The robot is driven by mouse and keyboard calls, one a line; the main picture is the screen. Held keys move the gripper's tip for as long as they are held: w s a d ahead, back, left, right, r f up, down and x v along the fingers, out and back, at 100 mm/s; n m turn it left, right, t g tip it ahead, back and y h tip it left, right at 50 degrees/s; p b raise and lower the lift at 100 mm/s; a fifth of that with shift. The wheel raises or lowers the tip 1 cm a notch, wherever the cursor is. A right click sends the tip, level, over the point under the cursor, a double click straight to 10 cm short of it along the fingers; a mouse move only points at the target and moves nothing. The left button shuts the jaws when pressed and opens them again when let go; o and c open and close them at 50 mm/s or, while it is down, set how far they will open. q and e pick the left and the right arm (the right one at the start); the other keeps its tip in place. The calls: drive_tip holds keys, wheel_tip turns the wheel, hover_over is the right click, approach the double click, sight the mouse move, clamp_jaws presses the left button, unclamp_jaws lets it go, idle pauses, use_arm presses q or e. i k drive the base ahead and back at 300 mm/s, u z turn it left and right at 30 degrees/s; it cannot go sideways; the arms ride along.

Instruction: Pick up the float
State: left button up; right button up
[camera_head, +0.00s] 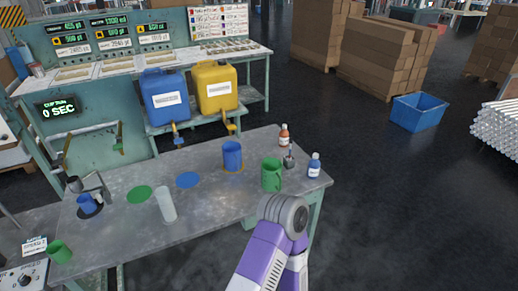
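I cannot tell for sure which object is the float. A pale, upright cylinder (166,205) stands near the front edge of the grey table (205,217). A small dark grey object (289,160) sits at the right end, between a green mug (271,174) and a blue bottle (314,166); it is too small to make out. My purple and white arm (262,256) rises from the bottom, with its grey rounded joint in front of the table's right front edge. No fingers of either gripper can be seen.
A blue mug (232,155) stands on an orange disc. Green (139,194) and blue (187,180) discs lie bare. A small blue cup (86,203) is beside a grey stand at left. Blue (165,97) and yellow (214,88) containers stand behind. The floor right of the table is open.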

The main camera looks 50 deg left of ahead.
sight(290, 153)
drive_tip(key=u, duration=1)
drive_tip(key=i, duration=1)
drive_tip(key=u, duration=1.1)
